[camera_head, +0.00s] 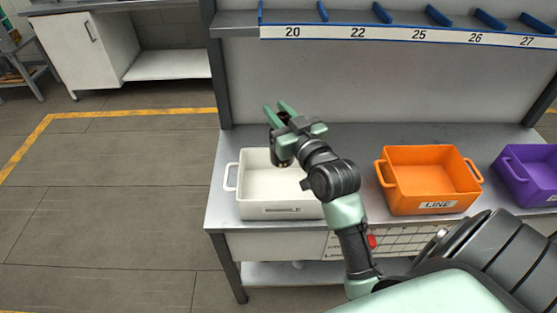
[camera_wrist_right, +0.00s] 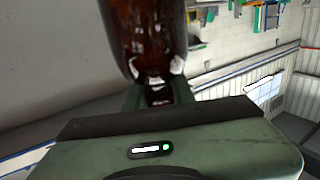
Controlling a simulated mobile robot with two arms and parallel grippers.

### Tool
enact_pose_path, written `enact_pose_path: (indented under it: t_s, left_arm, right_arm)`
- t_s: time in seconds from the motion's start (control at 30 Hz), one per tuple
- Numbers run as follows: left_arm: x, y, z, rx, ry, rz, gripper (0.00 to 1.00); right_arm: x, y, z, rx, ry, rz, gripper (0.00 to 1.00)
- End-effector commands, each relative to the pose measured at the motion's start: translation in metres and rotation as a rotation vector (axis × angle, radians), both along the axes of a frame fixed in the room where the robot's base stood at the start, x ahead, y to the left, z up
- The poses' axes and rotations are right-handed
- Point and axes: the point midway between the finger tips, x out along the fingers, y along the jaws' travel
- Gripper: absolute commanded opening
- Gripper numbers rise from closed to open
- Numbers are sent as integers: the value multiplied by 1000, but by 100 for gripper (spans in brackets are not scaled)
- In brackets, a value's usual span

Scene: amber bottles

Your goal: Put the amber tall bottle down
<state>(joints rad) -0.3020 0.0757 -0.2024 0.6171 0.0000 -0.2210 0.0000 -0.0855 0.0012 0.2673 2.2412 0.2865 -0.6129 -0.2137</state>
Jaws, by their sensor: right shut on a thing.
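The amber tall bottle (camera_wrist_right: 155,35) fills the upper middle of the right wrist view, dark brown and glassy, with its far end cut off by the frame's top edge. My right gripper (camera_wrist_right: 157,93) is shut on it, with a green finger on each side. In the head view my right gripper (camera_head: 279,111) is raised above the back of the white bin (camera_head: 280,211). The bottle cannot be made out clearly there. My left gripper is not in view.
The white bin stands at the left of a grey workbench (camera_head: 375,137). An orange bin (camera_head: 402,202) and a purple bin (camera_head: 515,189) stand to its right. A numbered shelf (camera_head: 400,35) overhangs the back. Bare bench lies between the white and orange bins.

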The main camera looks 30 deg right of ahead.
Motion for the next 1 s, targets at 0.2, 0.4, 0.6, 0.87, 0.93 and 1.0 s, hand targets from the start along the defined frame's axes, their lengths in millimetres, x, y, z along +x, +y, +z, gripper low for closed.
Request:
enact_pose_path:
  t_s: [0.2,0.4,0.6,0.87,0.93,1.0]
  left_arm:
    - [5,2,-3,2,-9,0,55]
    - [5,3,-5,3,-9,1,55]
    - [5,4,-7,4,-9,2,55]
    - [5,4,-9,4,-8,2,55]
    - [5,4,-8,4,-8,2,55]
    - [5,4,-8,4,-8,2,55]
  right_arm:
    - [-1,0,-60,0,3,0,0]
    - [0,0,-90,0,-1,1,0]
    - [-1,0,-110,-3,0,0,0]
    - [0,0,-136,-1,-3,0,0]
    - [0,0,-136,-1,-4,0,0]
    - [0,0,-136,-1,-4,0,0]
